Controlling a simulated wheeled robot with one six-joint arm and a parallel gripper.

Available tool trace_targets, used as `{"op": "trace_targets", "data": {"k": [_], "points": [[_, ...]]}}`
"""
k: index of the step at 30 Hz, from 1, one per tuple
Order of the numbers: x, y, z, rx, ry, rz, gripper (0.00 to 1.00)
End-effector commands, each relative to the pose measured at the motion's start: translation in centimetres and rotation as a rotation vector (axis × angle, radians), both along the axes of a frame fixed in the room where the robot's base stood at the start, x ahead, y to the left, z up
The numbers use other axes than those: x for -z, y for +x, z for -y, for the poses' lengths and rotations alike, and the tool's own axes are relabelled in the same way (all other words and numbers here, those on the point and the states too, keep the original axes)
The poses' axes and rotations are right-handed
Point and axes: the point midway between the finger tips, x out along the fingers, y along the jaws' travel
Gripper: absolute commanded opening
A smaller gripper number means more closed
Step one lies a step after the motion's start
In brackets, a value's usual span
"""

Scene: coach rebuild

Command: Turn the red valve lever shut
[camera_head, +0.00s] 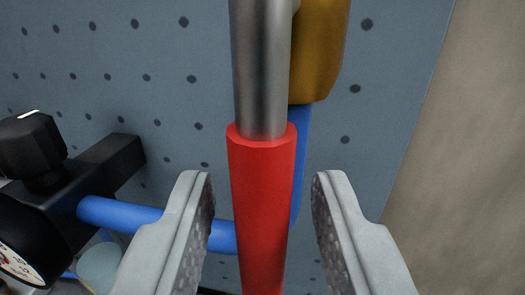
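The valve lever is a grey metal bar (261,75) with a red grip (262,200). It runs nearly upright through the middle of the view, and its lower end leaves the bottom edge. My gripper (262,200) is open, with one finger on each side of the red grip. A gap shows between the grip and each finger, so neither finger appears to touch it. A brass-coloured valve body (320,50) sits behind the lever at the top. The lever's pivot is largely out of view.
A blue pipe (303,140) runs down behind the lever and joins a blue pipe going left (120,213). Black fittings with a knob (32,145) and a gauge (18,262) stand at left. A grey perforated panel (170,60) is behind; a beige surface (460,170) is at right.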

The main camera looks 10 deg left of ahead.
Motion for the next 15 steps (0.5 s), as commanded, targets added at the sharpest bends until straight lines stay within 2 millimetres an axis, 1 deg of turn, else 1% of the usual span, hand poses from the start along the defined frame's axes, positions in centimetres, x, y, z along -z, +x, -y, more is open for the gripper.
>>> {"op": "trace_targets", "data": {"k": [4,13,14,15], "points": [[-0.02,0.72,-0.15,0.0,-0.001,0.0,0.33],[-0.01,0.88,-0.19,0.0,-0.001,0.0,0.33],[-0.01,0.87,-0.19,0.0,-0.001,0.0,0.31],[-0.01,0.87,-0.19,0.0,-0.001,0.0,0.23]]}}
